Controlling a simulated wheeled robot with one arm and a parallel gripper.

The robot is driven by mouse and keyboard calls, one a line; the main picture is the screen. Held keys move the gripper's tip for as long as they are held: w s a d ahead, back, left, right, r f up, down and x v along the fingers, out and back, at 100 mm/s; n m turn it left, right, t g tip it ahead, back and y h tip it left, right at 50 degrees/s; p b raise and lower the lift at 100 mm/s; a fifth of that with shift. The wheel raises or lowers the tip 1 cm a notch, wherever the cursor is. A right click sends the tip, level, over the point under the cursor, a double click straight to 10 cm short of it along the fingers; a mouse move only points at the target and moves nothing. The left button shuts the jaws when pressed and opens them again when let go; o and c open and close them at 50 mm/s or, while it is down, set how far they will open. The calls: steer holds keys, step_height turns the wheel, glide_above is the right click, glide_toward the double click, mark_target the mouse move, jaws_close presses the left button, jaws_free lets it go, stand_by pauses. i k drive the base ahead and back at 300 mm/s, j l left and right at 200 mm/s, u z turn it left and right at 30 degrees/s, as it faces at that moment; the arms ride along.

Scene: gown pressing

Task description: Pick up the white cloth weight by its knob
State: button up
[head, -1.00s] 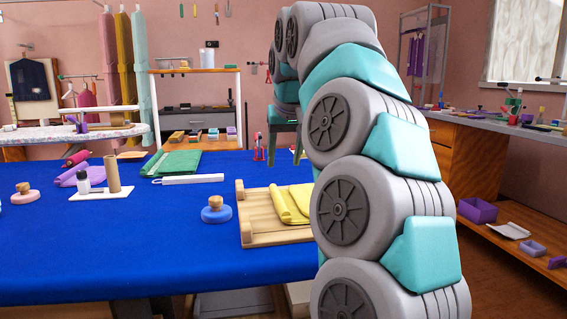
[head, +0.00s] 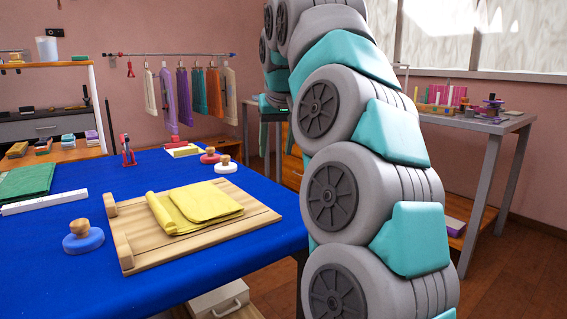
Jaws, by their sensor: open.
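The white cloth weight (head: 228,166) is a low white disc with a round wooden knob on top. It stands upright on the blue table near the far right edge, beyond the wooden board. A red cloth weight (head: 210,155) with a similar knob stands close to its left. A blue cloth weight (head: 82,238) stands nearer, left of the board. My gripper (head: 271,152) hangs pointing down to the right of the white weight, open and empty, apart from it. My arm partly hides it.
A wooden board (head: 245,230) with a folded yellow cloth (head: 200,207) lies on the table (head: 150,292). A red stand (head: 127,152) is behind it. A green cloth (head: 28,181) and white strip (head: 44,202) lie left.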

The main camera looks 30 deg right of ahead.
mark_target(226, 168)
steer(key=z, duration=0.3)
steer(key=i+l+z, duration=0.1)
steer(key=i+z, duration=0.55)
steer(key=i, duration=0.2)
